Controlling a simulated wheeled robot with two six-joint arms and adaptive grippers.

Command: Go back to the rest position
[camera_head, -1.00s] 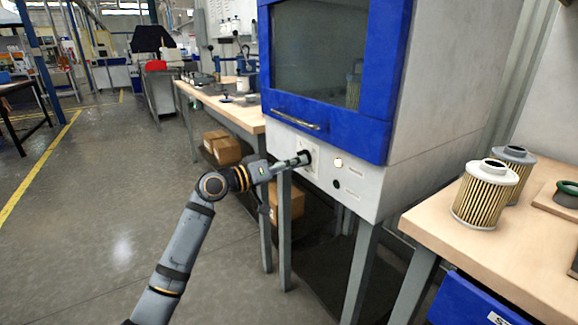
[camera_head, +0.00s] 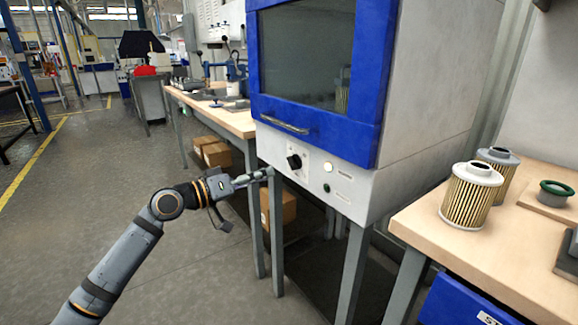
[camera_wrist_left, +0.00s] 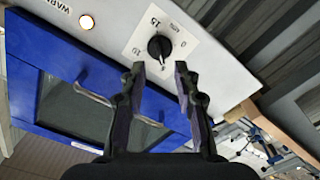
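My left gripper (camera_head: 262,176) is in front of the lower panel of the blue-and-white cabinet (camera_head: 425,90), apart from the black knob (camera_head: 294,162). In the left wrist view my left gripper (camera_wrist_left: 160,68) has its two fingers apart with nothing between them. The knob (camera_wrist_left: 159,47) shows beyond the fingertips, on a white dial plate with numbers. A lit lamp (camera_head: 327,167) is right of the knob, with a dark button (camera_head: 326,188) below it. The cabinet door is shut. My right gripper is not in view.
Two filter cartridges (camera_head: 470,200) (camera_head: 499,168) stand on the wooden bench (camera_head: 420,225) at the right, near a green ring (camera_head: 556,188). A cabinet-stand leg is close to my left gripper. Open floor (camera_head: 75,215) lies to the left.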

